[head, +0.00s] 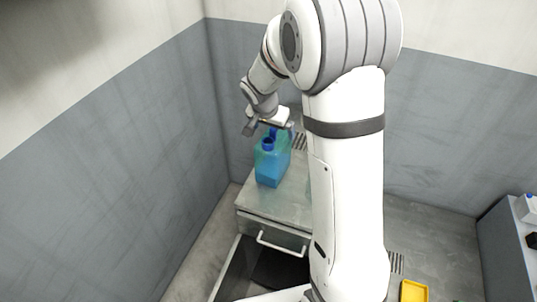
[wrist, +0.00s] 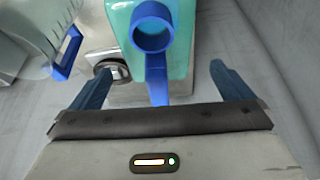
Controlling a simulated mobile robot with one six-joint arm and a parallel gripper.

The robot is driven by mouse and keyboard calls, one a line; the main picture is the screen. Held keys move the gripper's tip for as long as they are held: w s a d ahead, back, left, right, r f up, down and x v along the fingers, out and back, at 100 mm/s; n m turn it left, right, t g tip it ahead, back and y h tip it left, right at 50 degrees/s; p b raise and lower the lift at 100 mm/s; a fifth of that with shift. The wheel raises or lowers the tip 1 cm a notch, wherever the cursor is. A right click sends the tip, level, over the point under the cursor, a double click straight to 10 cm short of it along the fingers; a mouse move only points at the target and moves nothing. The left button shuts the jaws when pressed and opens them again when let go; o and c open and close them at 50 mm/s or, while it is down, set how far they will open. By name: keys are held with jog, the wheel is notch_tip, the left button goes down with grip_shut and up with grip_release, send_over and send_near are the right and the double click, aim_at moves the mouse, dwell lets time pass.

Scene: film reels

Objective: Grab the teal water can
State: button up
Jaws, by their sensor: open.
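The teal water can (head: 270,165) stands upright on top of a grey metal cabinet (head: 287,207) in the head view. It has a blue neck and a blue handle. In the wrist view the can (wrist: 178,60) shows at top centre, its round blue opening and its handle pointing towards my gripper. My gripper (wrist: 152,82) is open, with one dark blue finger on each side of the blue handle. In the head view my gripper (head: 268,127) is just above and behind the can.
The cabinet has an open drawer (head: 262,262) below its top, with a dark inside. Walls stand close on the left and behind. A yellow bin (head: 413,291) is on the floor at lower right. Another blue handle (wrist: 67,52) shows at left in the wrist view.

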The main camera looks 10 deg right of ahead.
jog(key=shift+x, duration=1.5)
jog(key=shift+s, duration=0.1)
jog(key=shift+c, duration=0.2)
jog(key=c, duration=1.8)
jog(key=shift+c, duration=0.6)
jog(key=shift+r, duration=0.15)
